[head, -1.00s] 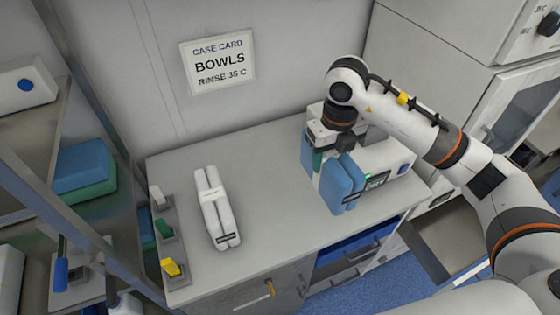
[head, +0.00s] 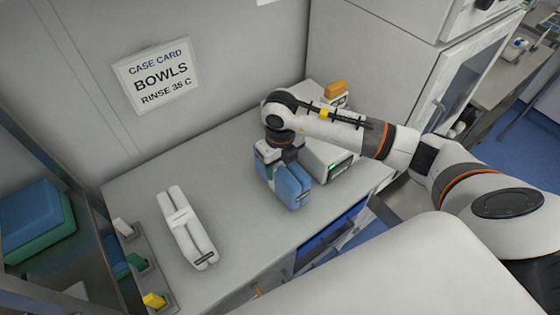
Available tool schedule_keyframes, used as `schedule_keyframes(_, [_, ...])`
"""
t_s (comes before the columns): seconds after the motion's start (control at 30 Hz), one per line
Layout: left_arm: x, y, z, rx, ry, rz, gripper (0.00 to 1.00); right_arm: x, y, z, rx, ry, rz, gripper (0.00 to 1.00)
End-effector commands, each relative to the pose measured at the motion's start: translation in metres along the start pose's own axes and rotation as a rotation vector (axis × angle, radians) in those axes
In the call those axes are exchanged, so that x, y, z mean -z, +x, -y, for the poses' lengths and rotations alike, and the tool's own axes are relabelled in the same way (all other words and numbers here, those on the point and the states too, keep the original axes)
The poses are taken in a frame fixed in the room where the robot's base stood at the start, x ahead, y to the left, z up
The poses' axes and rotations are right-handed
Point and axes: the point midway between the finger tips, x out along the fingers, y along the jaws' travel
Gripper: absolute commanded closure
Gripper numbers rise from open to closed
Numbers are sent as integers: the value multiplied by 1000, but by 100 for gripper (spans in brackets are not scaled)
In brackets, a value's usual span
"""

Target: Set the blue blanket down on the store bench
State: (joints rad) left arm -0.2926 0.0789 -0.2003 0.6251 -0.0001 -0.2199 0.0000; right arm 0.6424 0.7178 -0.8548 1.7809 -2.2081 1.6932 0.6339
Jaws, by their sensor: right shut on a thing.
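The blue blanket (head: 294,189) is a folded, upright bundle with a dark label at its lower front. My right gripper (head: 277,168) points down and is shut on it. The blanket is over the right part of the pale grey store bench (head: 243,235), close to the front edge. Its underside is at or just above the bench top; I cannot tell whether it touches. The gripper's fingertips are partly hidden by the blanket. My left gripper is not in view.
A device with a green display (head: 333,160) stands just right of the blanket. A strip with colored switches (head: 138,264) runs along the left edge. Bare bench lies between white bundle and blanket.

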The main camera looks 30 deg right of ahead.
Motion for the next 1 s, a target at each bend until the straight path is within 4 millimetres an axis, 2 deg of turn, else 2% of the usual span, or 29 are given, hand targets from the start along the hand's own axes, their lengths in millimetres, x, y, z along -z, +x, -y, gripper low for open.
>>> schedule_keyframes(0.1, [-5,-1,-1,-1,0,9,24,1,1,0,1,-1,-3,82])
schedule_keyframes(0.33, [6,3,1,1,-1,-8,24,1,5,0,0,-1,-2,82])
schedule_keyframes(0.37, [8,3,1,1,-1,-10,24,0,5,0,0,-1,-1,44])
schedule_keyframes(0.5, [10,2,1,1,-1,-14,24,0,4,0,0,-1,-1,24])
schedule_keyframes(0.87, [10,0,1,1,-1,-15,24,1,-1,0,0,-1,-2,24])
schedule_keyframes(1.0, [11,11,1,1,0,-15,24,2,-19,0,-1,-3,-6,24])
